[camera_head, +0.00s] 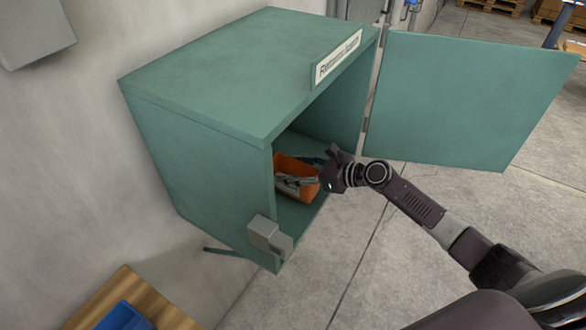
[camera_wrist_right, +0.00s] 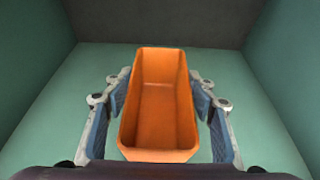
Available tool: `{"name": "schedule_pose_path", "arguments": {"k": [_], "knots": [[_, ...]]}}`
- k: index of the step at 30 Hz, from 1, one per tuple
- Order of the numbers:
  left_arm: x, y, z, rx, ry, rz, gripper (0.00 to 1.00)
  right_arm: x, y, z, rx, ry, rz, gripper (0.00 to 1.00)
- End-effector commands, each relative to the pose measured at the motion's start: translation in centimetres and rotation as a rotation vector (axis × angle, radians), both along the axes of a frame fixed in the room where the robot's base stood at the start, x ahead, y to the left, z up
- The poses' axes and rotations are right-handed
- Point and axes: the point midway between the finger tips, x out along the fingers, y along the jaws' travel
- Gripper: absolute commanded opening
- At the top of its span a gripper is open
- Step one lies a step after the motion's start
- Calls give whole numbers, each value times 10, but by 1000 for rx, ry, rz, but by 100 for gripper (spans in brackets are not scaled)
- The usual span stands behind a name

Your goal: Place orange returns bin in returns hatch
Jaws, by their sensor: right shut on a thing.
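The orange returns bin (camera_head: 296,168) is inside the green returns hatch (camera_head: 205,82), near its open front. In the right wrist view the bin (camera_wrist_right: 158,112) looks empty and sits between my right fingers, with the hatch walls (camera_wrist_right: 48,98) around it. My right gripper (camera_head: 302,182) reaches in through the opening and is shut on the bin. In the head view the fingers cover part of the bin. Whether the bin's base touches the hatch floor (camera_head: 292,217) I cannot tell. My left gripper is not in view.
The hatch door (camera_head: 465,95) stands wide open to the right. A grey latch block (camera_head: 268,236) is on the hatch's front lower edge. A wooden surface with a blue bin (camera_head: 124,317) is at the lower left. Pallets (camera_head: 492,6) stand far back.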

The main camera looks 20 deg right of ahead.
Motion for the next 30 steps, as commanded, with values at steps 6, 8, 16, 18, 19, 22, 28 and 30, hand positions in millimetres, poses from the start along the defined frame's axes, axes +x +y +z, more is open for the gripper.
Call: {"name": "schedule_pose_path", "arguments": {"k": [6, 8, 16, 18, 19, 22, 28, 30], "knots": [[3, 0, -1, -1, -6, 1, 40, 0, 0, -2, -1, -1, 0, 58], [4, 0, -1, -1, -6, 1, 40, 0, 0, -2, -1, -1, 0, 65], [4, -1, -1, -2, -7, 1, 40, 0, 0, -2, 0, 0, 0, 69], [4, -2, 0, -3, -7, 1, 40, 0, 0, -1, -1, -1, 0, 69], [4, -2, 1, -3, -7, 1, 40, 0, 0, 1, -1, -1, 0, 69], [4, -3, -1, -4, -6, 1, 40, -6, -6, 2, -1, 1, -1, 69], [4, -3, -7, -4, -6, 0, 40, -36, -29, 15, -3, 2, -1, 69], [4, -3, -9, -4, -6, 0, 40, -48, -37, 22, -6, 2, 2, 69]]}}
